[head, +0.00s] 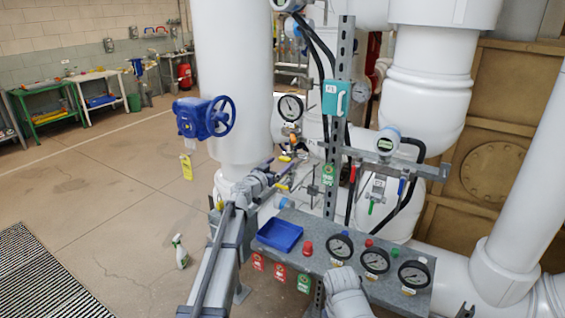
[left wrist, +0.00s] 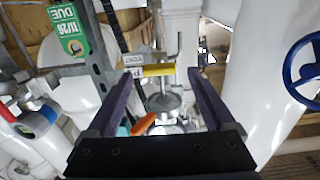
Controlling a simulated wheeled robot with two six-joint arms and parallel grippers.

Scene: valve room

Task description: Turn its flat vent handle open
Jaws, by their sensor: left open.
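A small flat yellow handle (left wrist: 158,70) sits on the thin pipework below a gauge, seen in the left wrist view. It lies crosswise between the tips of my left gripper (left wrist: 161,80), which is open with one dark finger on each side. I cannot tell whether either finger touches it. An orange handle (left wrist: 144,124) shows lower between the fingers. In the head view my left gripper (head: 282,173) reaches in from the lower left to the small valve fittings under the dial gauge (head: 290,107). The handle is small and partly covered there. My right gripper does not show.
A large white pipe (head: 236,80) with a blue handwheel valve (head: 206,118) stands left. A steel upright (head: 335,130) with a green tag (head: 328,174) stands right. A grey panel (head: 270,242) bears a blue tray (head: 280,235) and gauges. The floor at left is mostly clear.

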